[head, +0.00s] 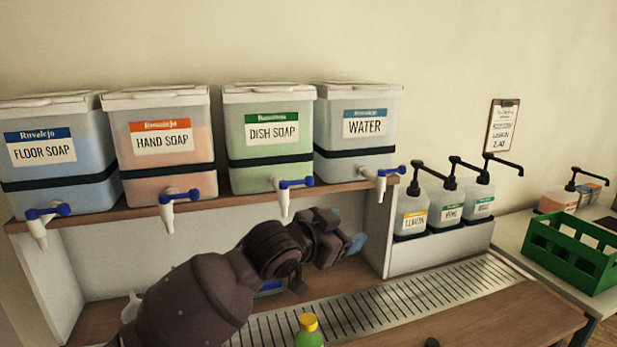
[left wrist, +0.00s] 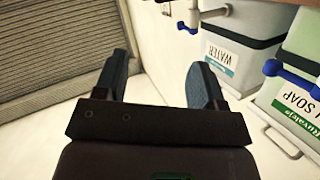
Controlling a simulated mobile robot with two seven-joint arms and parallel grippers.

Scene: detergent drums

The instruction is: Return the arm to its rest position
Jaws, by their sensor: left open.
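My left arm comes in from the lower left in the head view. Its gripper (head: 352,243) is under the shelf, below the water drum's tap, pointing right. In the left wrist view the two blue-grey fingers (left wrist: 160,80) stand wide apart with nothing between them. My right gripper is not in view.
Four drums stand on the shelf: floor soap (head: 60,150), hand soap (head: 160,145), dish soap (head: 270,135) and water (head: 360,125), with taps jutting forward. Pump bottles (head: 446,205) stand right. A yellow-capped green bottle (head: 309,332) is in front of the drip grate (head: 400,300). A green crate (head: 572,250) is at right.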

